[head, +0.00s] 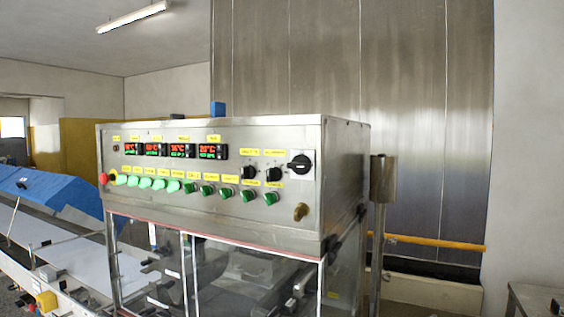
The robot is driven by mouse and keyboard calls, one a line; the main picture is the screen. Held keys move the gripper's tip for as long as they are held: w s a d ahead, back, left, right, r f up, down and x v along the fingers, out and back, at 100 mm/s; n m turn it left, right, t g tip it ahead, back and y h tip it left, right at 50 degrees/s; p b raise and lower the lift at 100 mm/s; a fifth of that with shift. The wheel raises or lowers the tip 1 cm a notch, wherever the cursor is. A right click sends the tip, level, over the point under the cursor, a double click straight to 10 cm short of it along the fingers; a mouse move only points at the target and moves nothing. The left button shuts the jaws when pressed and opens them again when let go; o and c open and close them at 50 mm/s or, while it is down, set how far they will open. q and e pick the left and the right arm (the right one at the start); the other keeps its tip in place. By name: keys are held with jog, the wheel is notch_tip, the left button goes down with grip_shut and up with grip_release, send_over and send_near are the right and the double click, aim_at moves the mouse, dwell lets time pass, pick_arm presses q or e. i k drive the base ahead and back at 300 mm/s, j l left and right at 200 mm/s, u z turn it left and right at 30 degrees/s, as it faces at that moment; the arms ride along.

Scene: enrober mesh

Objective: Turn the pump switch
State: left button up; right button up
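The control panel (222,215) is the front face of a steel cabinet in the middle of the head view. On its right part are two small black rotary switches, a left one (249,172) and a right one (274,174). A larger black rotary switch (299,163) on a pale plate is at the far right, its handle roughly horizontal. Yellow labels sit above the small switches, but their text is too small to read, so I cannot tell which is the pump switch. Neither of my grippers is in view.
A row of green buttons (207,191), some lit, runs below several digital displays (153,149). A red knob (103,178) is at the panel's left end. A brass fitting (300,212) sticks out low right. A conveyor (62,247) with a blue cover (50,190) is at left.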

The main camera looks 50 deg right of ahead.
aim_at(173, 186)
jog(key=z, duration=1.35)
